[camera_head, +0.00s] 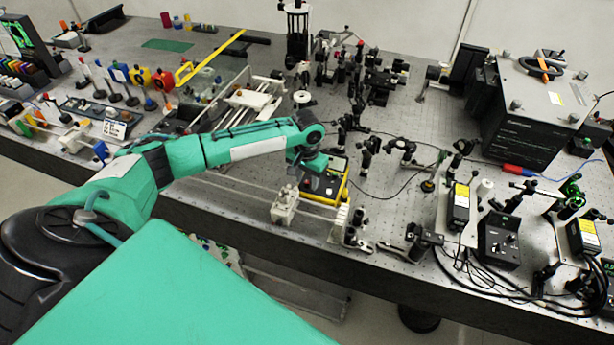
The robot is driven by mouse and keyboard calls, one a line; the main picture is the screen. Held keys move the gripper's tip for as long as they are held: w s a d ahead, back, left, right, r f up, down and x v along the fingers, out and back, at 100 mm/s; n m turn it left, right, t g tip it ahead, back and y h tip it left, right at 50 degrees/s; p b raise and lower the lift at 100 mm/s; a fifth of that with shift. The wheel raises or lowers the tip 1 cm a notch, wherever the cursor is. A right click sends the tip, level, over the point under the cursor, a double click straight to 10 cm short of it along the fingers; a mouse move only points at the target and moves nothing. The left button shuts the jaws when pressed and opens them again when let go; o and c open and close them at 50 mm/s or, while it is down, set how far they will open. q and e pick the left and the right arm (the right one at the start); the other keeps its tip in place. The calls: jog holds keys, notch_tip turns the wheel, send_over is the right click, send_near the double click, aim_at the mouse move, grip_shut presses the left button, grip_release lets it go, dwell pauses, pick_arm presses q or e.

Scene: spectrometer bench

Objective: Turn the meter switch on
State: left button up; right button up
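The meter (343,186), a dark box with a yellow rim, lies near the front edge of the bench, in the middle of the camera_head view. My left arm reaches in from the left, and my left gripper (307,170) is over the left part of the meter. The wrist and gripper hide part of the meter's face, so its switch cannot be made out. Whether the fingers touch the meter, and whether they are open or shut, is too small to tell. My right gripper is not in view.
A white block mount (285,206) stands on a rail just in front of the meter. Posts and optics (367,155) stand close to its right. A yellow-faced box (459,203) and cables are further right. A large dark instrument (522,125) stands at the back right.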

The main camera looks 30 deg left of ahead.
pick_arm(q)
jog(key=shift+f, duration=0.1)
grip_shut()
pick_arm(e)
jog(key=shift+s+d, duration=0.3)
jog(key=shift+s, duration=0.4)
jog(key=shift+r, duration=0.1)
